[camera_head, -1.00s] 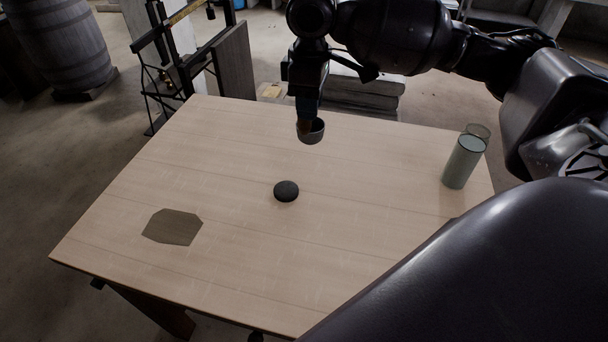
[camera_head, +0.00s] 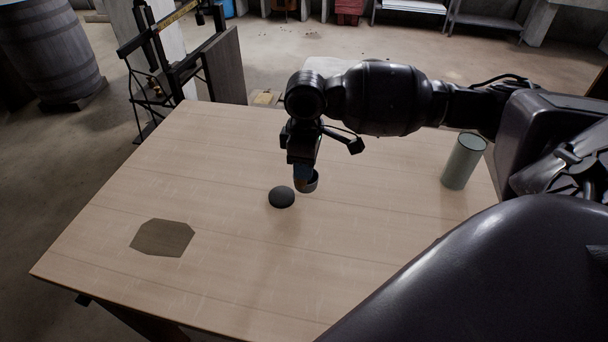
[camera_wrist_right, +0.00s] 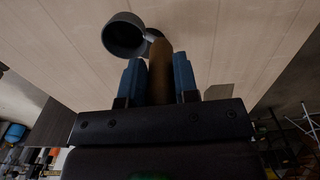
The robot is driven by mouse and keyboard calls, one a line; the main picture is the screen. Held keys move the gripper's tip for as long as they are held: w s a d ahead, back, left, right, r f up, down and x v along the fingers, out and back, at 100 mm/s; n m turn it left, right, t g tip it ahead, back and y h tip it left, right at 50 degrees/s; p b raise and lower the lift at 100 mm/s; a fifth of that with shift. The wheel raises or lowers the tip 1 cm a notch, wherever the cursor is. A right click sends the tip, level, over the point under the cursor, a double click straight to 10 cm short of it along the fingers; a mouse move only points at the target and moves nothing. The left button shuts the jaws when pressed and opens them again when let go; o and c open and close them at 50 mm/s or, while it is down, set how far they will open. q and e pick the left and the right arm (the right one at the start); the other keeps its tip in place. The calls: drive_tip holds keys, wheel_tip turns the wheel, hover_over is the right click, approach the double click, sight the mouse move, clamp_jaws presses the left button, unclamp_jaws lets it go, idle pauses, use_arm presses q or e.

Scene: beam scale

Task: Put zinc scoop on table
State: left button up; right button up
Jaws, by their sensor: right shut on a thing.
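The zinc scoop shows in the head view as a small grey cup (camera_head: 311,182) under my right gripper (camera_head: 303,178). In the right wrist view the scoop's round dark cup (camera_wrist_right: 124,36) and its brown handle (camera_wrist_right: 160,75) are clear. The right gripper's blue fingers (camera_wrist_right: 160,82) are shut on the handle. The cup is low over the wooden table (camera_head: 220,150), just right of a dark round stone (camera_head: 281,197); I cannot tell whether it touches the table. My left gripper is not in view.
A grey-green cylinder (camera_head: 463,161) stands at the table's right side. A flat brown angular piece (camera_head: 162,238) lies at the left. A beam scale frame (camera_head: 165,55) and a barrel (camera_head: 48,45) stand beyond the table. The table's middle front is clear.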

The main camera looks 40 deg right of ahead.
wheel_tip(320, 180, down, 3)
drive_tip(key=shift+f, duration=0.1)
drive_tip(key=o, duration=1)
drive_tip(key=shift+f, duration=0.1)
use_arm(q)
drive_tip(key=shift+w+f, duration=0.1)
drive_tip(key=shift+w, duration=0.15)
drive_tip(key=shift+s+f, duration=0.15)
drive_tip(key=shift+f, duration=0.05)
use_arm(e)
wheel_tip(320, 180, up, 11)
drive_tip(key=shift+f+p, duration=0.1)
drive_tip(key=shift+p, duration=0.9)
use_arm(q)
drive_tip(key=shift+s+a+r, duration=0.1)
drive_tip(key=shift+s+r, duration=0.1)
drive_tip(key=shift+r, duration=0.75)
use_arm(e)
drive_tip(key=shift+r, duration=0.75)
drive_tip(key=shift+s, duration=0.1)
